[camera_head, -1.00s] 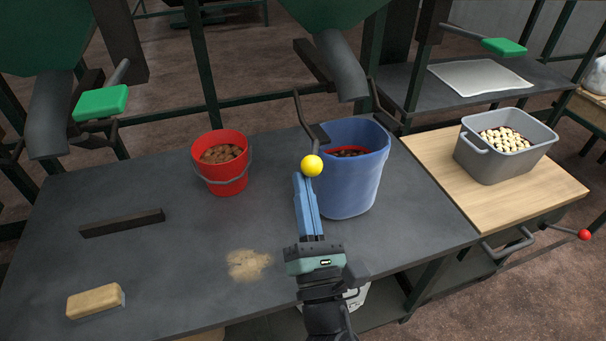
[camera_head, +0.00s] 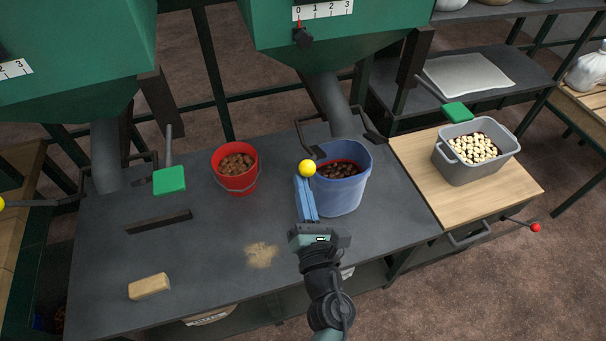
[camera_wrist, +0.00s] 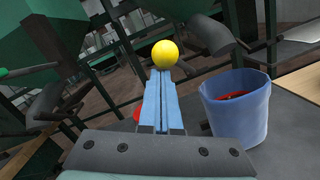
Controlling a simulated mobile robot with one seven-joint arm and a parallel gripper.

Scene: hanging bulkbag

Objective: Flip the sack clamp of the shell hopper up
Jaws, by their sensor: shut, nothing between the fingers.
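Two green hoppers hang above the bench; the right hopper (camera_head: 330,50) ends in a grey spout (camera_head: 333,105) over a blue bucket (camera_head: 342,195). A dark bent rod (camera_head: 299,130) beside this spout runs down towards a yellow ball knob (camera_head: 307,168); the join is partly hidden. My gripper (camera_head: 303,180) is shut and empty, its blue fingertips right at the knob's near side. In the wrist view the knob (camera_wrist: 165,54) sits just beyond the shut fingertips (camera_wrist: 160,74); contact cannot be told. Which hopper is the shell hopper is not readable.
The left hopper (camera_head: 75,60) has a spout and a green paddle handle (camera_head: 169,180). A red bucket (camera_head: 237,180), dark bar (camera_head: 160,221) and tan block (camera_head: 149,287) stand on the bench. A grey bin (camera_head: 470,170) is at right. The bench's front middle is mostly clear.

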